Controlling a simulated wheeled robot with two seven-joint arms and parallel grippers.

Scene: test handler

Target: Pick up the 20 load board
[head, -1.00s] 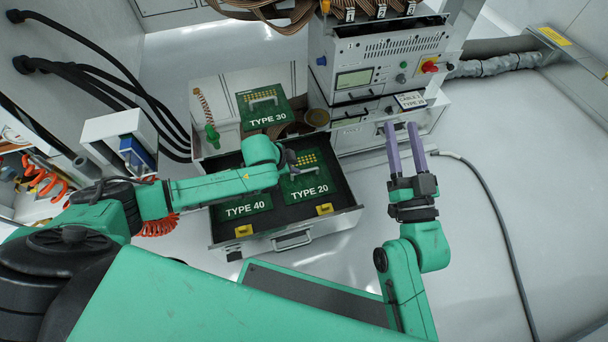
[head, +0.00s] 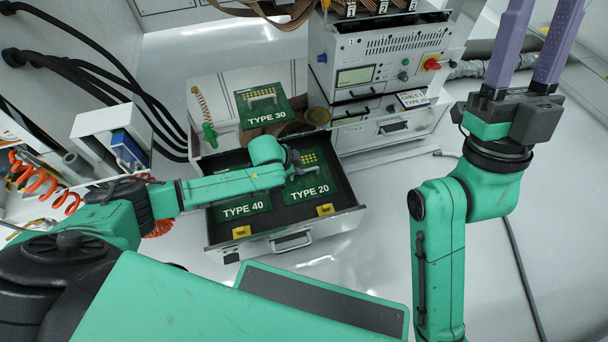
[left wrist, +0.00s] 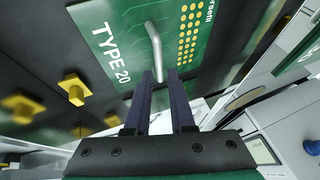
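The green TYPE 20 load board (head: 312,189) lies in the open drawer, on its right side. In the left wrist view the board (left wrist: 120,45) shows its white label, gold contacts and a pale bar handle (left wrist: 153,42). My left gripper (head: 296,161) is over this board in the head view, mostly hidden by its own wrist. In the left wrist view its two dark fingers (left wrist: 160,78) are apart, with the near end of the handle between their tips. A gap shows, so it looks open. My right gripper (head: 546,22) is open and empty, raised at the upper right.
The TYPE 40 board (head: 243,209) lies left of TYPE 20 in the same drawer (head: 270,243). The TYPE 30 board (head: 265,112) is behind the drawer. The tester cabinet (head: 378,55) stands behind right. Yellow blocks (head: 325,210) sit along the drawer's front.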

